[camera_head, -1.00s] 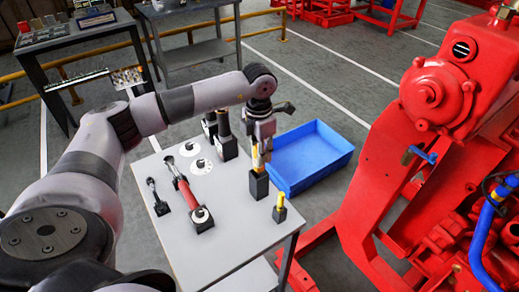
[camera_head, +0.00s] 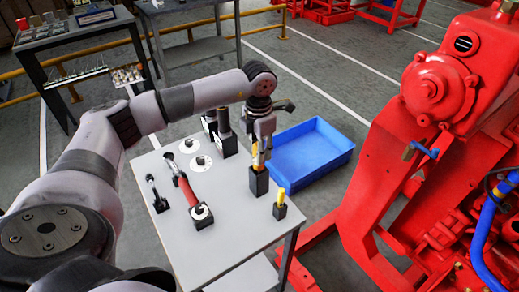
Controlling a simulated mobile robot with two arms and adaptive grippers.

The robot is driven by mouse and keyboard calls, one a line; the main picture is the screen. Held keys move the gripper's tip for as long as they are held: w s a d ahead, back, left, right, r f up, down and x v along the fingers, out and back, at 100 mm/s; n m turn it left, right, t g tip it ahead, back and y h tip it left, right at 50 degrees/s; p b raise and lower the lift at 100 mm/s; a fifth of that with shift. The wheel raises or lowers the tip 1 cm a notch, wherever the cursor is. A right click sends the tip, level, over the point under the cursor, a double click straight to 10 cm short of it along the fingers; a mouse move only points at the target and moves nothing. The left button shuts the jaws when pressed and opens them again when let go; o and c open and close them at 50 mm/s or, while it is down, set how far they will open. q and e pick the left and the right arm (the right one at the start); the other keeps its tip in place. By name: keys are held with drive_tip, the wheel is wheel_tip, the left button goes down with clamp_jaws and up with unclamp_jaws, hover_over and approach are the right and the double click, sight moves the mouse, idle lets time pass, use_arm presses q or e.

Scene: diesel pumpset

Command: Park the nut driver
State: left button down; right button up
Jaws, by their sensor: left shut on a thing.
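A yellow-handled nut driver (camera_head: 257,156) stands upright at a black block holder (camera_head: 259,181) near the right edge of the grey table (camera_head: 237,235). My left gripper (camera_head: 262,143) points down over it and is shut on its upper part. The driver's lower end is hidden by the holder, so I cannot tell how deep it sits. A smaller black holder with a yellow-handled tool (camera_head: 280,203) stands nearer the front right corner. My right gripper is not in view.
A red-handled tool (camera_head: 190,190) and a smaller dark tool (camera_head: 154,193) lie in stands on the left of the table. Dark-handled tools (camera_head: 225,135) stand at the back. A blue bin (camera_head: 310,154) is right of the table, and a red engine (camera_head: 435,150) is farther right.

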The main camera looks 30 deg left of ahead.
use_arm(q)
drive_tip(key=shift+f+b, duration=0.3)
drive_tip(key=shift+f, duration=0.05)
idle(0.5)
drive_tip(key=shift+f+b, duration=0.5)
drive_tip(key=shift+f, duration=0.15)
drive_tip(key=c, duration=1.2)
unclamp_jaws()
drive_tip(key=shift+r, duration=0.3)
wheel_tip(320, 180, up, 12)
drive_tip(key=shift+f, duration=0.25)
